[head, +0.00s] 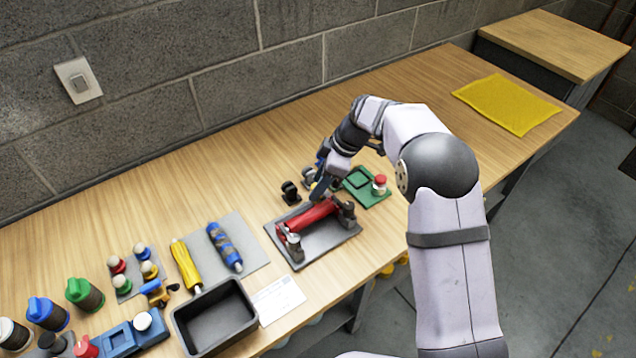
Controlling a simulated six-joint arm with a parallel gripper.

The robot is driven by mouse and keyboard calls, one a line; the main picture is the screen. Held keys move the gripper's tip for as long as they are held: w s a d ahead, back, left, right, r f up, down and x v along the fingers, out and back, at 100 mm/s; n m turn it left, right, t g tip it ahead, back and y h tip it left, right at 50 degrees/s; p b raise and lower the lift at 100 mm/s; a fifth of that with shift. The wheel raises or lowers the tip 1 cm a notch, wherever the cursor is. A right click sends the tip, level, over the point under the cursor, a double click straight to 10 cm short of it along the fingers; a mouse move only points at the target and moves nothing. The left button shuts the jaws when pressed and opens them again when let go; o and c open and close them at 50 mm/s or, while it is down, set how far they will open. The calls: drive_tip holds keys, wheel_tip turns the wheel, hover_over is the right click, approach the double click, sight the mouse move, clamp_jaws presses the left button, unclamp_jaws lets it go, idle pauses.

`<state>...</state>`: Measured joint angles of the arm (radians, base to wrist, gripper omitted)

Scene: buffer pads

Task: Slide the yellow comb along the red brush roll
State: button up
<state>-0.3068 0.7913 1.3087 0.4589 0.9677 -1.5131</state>
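The red brush roll (307,215) lies across a grey tray (330,243), between dark holders at its two ends. My gripper (319,188) points down just behind the roll, near its middle to right part. Its fingertips are small and partly hidden by their own dark body, so I cannot tell whether they are open or shut. A tiny yellowish spot shows near the fingertips, but I cannot make out whether it is the yellow comb. No comb shows clearly elsewhere. Whether the gripper touches the roll cannot be told.
A black bin (214,317), white card (279,299), bottles and knobs stand nearer. A yellow mat (507,103) lies far right.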

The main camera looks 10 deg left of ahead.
drive_tip(key=b+v, duration=0.1)
drive_tip(key=v, duration=0.6)
drive_tip(key=shift+r, duration=0.15)
idle(0.3)
drive_tip(key=shift+d, duration=0.1)
drive_tip(key=shift+d, duration=0.1)
drive_tip(key=s+d+m+h+p, duration=0.2)
drive_tip(key=s+d+m, duration=0.7)
drive_tip(key=s+d, duration=0.2)
drive_tip(key=s+d+f+m+h+p, duration=0.1)
drive_tip(key=s+d+m+h+p, duration=0.1)
drive_tip(key=s+d+m, duration=0.7)
drive_tip(key=s+d+p, duration=0.1)
drive_tip(key=s+d, duration=0.1)
drive_tip(key=s, duration=0.5)
